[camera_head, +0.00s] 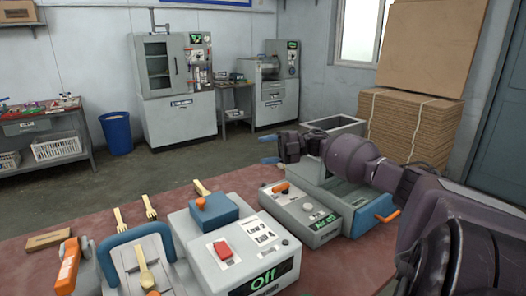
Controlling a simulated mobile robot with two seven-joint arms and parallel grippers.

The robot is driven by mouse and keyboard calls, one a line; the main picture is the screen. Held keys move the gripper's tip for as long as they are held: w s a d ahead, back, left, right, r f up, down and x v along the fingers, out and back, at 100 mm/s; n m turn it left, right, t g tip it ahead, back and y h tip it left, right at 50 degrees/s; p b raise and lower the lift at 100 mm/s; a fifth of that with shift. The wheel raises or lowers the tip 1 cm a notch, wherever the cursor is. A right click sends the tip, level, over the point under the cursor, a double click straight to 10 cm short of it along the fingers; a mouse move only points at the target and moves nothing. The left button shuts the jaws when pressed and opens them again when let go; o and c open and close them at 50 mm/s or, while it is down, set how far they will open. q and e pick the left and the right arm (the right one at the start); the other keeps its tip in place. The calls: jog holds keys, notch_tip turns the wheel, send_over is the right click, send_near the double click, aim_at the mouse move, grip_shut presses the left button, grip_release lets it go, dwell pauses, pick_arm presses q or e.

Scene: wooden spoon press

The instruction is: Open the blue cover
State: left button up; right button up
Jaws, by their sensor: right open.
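A blue cover-like block (216,214) with an orange knob (201,203) sits on top of the grey press box (200,248) in the middle foreground. It appears closed down flat. My right gripper (268,149) is open and empty, with blue fingertips pointing left. In the picture it is above and to the right of the blue block, and apart from it. A blue curved frame (118,239) stands at the left of the press, around a light plate with a wooden spoon (146,273). My left gripper is not in view.
An orange lever (69,264) stands at the far left. A grey control box (308,215) with an orange switch and a grey bin with a blue front (372,214) are right of the press. Several wooden forks or spoons lie behind it on the red table (95,204).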

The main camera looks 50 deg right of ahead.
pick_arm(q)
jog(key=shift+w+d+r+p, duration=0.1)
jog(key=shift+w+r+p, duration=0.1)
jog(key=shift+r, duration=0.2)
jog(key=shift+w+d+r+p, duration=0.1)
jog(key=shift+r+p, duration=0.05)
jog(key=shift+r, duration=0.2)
pick_arm(e)
jog(key=s+d, duration=0.1)
jog(key=d, duration=0.1)
jog(key=s+d+r, duration=0.1)
jog(key=s, duration=0.1)
jog(key=shift+s+d+r, duration=0.1)
jog(key=shift+d+r, duration=0.1)
jog(key=shift+d, duration=0.15)
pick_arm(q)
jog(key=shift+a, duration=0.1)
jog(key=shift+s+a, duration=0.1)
